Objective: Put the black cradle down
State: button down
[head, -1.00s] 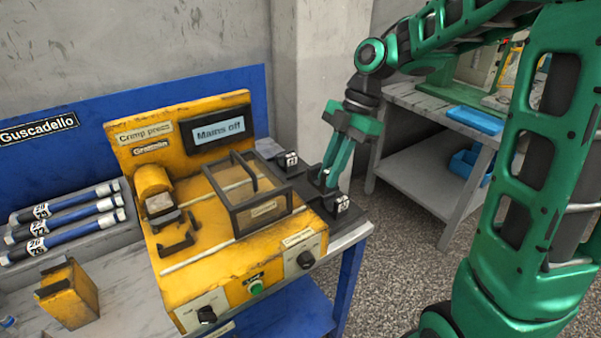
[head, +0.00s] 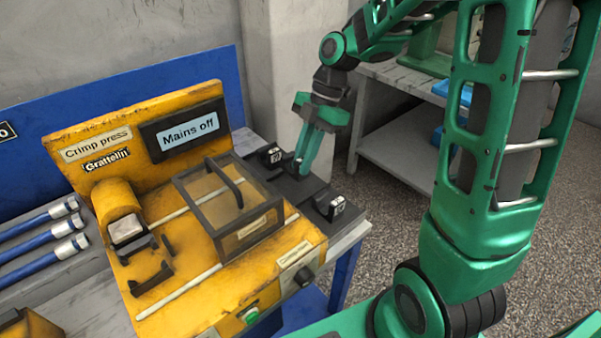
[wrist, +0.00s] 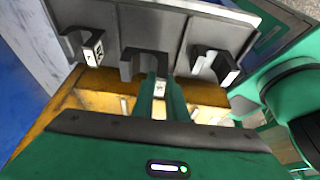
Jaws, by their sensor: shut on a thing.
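My gripper (head: 301,166) points down over the dark tray (head: 296,192) at the right end of the yellow crimp press. In the wrist view its green fingers (wrist: 160,98) are shut on a black cradle (wrist: 143,58). The held cradle is between two other black cradles, a left one (wrist: 88,47) and a right one (wrist: 216,64), both with white labels. In the head view these two show at the back (head: 272,155) and front (head: 332,205) of the tray. The fingers mostly hide the held cradle there. I cannot tell whether it touches the tray.
The crimp press (head: 185,235) has a clear-walled guard box (head: 228,205) close to the left of my gripper, and a "Mains off" screen (head: 188,130). Blue-and-white cylinders (head: 45,240) lie at the left. A grey bench (head: 395,140) stands behind at the right.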

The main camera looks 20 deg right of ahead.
jog(key=shift+a+f, duration=0.1)
jog(key=shift+f, duration=2.1)
jog(key=shift+f, duration=0.1)
jog(key=c, duration=1.8)
grip_release()
jog(key=shift+o, duration=0.2)
jog(key=v, duration=1.2)
jog(key=s+d+f+m+h, duration=0.1)
jog(key=s+d+m, duration=0.3)
jog(key=s+m, duration=0.4)
jog(key=s+d+f+m+t+h, duration=0.1)
jog(key=s+d+m, duration=0.3)
jog(key=s+m, duration=0.4)
jog(key=s+d+f+m+h, duration=0.1)
jog(key=s+d+m+h, duration=0.1)
jog(key=s+d+m, duration=0.3)
jog(key=s+m, duration=0.3)
jog(key=m, duration=0.4)
jog(key=shift+s, duration=0.4)
